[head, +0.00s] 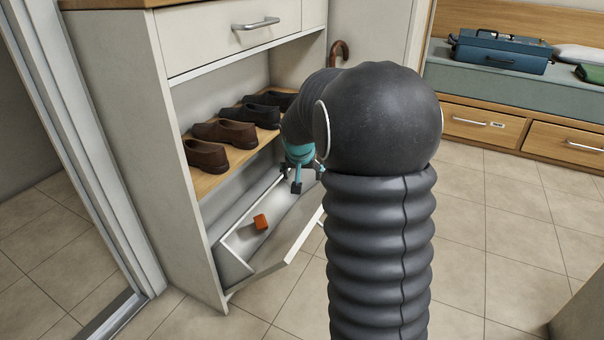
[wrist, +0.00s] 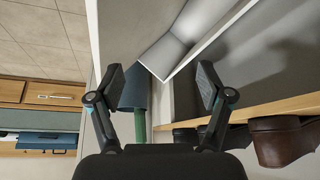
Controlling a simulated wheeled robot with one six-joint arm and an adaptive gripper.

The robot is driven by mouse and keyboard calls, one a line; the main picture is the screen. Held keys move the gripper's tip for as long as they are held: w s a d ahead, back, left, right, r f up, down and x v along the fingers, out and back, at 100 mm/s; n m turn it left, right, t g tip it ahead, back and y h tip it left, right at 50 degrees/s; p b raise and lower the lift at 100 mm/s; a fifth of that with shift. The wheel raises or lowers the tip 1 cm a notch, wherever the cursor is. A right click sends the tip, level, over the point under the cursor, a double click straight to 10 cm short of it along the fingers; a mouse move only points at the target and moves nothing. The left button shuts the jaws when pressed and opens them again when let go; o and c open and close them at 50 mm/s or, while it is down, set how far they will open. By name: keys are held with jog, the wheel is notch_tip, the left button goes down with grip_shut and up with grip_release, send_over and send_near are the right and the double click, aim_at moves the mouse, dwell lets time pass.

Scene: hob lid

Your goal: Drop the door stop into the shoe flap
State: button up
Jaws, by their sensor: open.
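The orange door stop (head: 261,222) lies inside the open shoe flap (head: 292,258), on its pale inner surface, in the head view. The flap is tilted outward at the bottom of the white shoe cabinet. My gripper (head: 308,181) is over the far end of the flap, behind and to the right of the door stop and apart from it. In the wrist view my gripper (wrist: 162,82) has its fingers spread with nothing held between them. The door stop does not show in the wrist view. My arm hides part of the flap's far end.
Several dark shoes (head: 225,132) stand on a wooden shelf (head: 208,183) just above the flap. A closed drawer (head: 230,38) is higher up. A bench with a blue toolbox (head: 500,52) stands at the back right. The tiled floor (head: 490,230) at right is clear.

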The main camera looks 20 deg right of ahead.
jog(key=v, duration=1.2)
dwell(0.8)
